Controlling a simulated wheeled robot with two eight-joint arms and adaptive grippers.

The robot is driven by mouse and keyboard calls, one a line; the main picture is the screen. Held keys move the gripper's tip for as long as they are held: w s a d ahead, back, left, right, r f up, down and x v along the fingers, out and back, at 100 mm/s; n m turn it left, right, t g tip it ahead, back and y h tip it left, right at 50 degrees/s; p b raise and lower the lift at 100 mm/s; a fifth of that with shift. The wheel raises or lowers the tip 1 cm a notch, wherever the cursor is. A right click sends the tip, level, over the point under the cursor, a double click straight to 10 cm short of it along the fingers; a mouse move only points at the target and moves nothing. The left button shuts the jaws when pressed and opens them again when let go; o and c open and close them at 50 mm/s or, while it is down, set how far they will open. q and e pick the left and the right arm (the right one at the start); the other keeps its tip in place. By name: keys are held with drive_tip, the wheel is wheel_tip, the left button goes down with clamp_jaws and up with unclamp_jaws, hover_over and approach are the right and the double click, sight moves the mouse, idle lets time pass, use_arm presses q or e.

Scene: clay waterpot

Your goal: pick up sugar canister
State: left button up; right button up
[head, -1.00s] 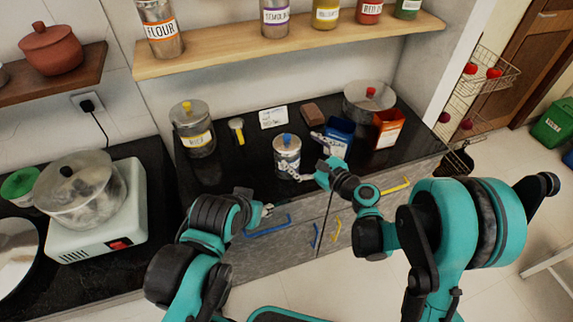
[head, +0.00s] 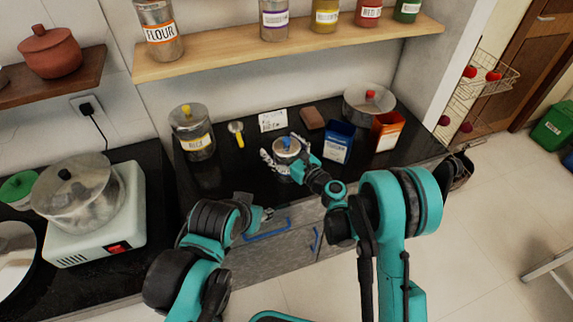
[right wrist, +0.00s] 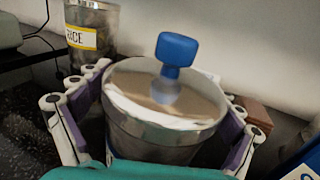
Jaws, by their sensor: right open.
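The sugar canister (head: 287,148) is a metal can with a blue knob. It stands on the dark counter near its front edge; its label is hidden by my arm. My right gripper (head: 284,157) is open around it, one finger on each side. In the right wrist view the canister (right wrist: 160,105) sits between the spread fingers, lid and blue knob clear above them; gaps show, though contact low down is hidden. My left gripper (head: 267,214) is low near the counter's front edge, apart from the canister. Its fingers are too small to judge.
A rice canister (head: 192,132) with a yellow knob stands to the left. A blue box (head: 339,142), an orange box (head: 386,131) and a metal pot (head: 369,103) stand to the right. Behind are a white card (head: 273,121) and a brown block (head: 313,117). A shelf (head: 290,43) hangs above.

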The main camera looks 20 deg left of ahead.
drive_tip(key=c, duration=2.1)
drive_tip(key=shift+r, duration=0.1)
clamp_jaws()
